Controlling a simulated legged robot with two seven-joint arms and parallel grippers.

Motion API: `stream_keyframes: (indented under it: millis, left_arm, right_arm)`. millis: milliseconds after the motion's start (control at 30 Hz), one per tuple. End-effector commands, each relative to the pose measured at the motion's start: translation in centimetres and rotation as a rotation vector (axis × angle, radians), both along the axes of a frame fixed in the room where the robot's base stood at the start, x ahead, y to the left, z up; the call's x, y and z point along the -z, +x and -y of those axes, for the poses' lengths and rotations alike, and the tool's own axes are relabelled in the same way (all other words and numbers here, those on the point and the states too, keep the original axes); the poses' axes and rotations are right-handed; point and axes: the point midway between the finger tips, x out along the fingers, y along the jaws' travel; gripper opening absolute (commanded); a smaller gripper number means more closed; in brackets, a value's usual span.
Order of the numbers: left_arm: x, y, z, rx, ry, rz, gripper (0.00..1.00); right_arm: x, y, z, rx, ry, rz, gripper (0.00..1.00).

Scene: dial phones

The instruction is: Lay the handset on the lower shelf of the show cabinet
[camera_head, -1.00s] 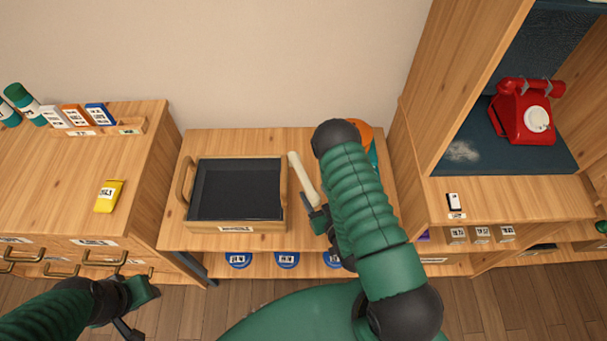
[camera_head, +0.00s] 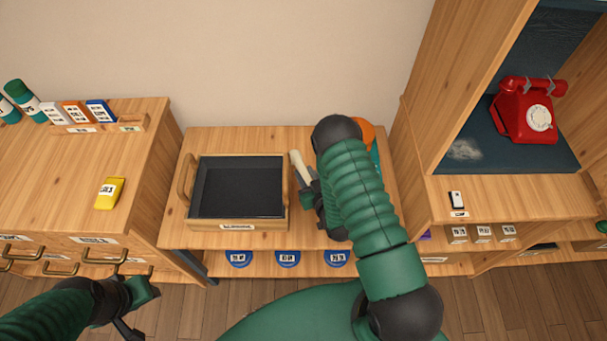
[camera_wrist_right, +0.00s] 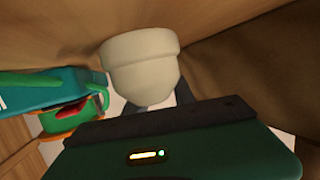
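The cream handset (camera_head: 298,163) stands out past the right side of the black-lined wooden tray, on the middle bench. My right gripper (camera_head: 308,188) is at its near end, which is hidden by the gripper. In the right wrist view a cream rounded end (camera_wrist_right: 140,62) shows just beyond the gripper's green body; whether the fingers press on it cannot be told. The show cabinet (camera_head: 440,90) stands at the right, with a dark blue lining and a red dial phone (camera_head: 525,115) inside. My left gripper (camera_head: 140,305) is low at the left, its fingers apart and empty.
The tray (camera_head: 237,226) is empty. Blue round labels (camera_head: 287,259) line the shelf below. A small white-and-black item (camera_head: 456,200) lies on the cabinet's wooden ledge (camera_head: 520,200). An orange and teal object (camera_head: 368,135) is partly behind my right arm. A yellow item (camera_head: 110,193) lies left.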

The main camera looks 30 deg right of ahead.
Motion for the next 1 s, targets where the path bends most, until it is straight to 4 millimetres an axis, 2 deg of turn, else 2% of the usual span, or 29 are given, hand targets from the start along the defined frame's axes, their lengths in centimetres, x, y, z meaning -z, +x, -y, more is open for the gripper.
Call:
stream_keyframes:
  millis: [33,200,733,867,1000]
  left_arm:
    - [0.0,0.0,0.0,0.0,0.0,0.0,0.36]
    - [0.0,0.0,0.0,0.0,0.0,0.0,0.36]
    - [-0.2,0.0,0.0,0.0,0.0,0.0,0.36]
    - [-0.6,0.0,0.0,0.0,0.0,0.0,0.36]
    - [-1.3,0.0,0.0,0.0,0.0,0.0,0.36]
  right_arm:
    - [0.0,0.0,0.0,0.0,0.0,0.0,0.23]
    - [0.0,0.0,0.0,0.0,0.0,0.0,0.0]
    - [-0.6,0.0,0.0,0.0,0.0,0.002,0.0]
    - [-2.3,0.0,0.0,0.0,-0.001,0.004,0.0]
    - [-5.4,0.1,0.0,0.0,-0.001,0.006,0.0]
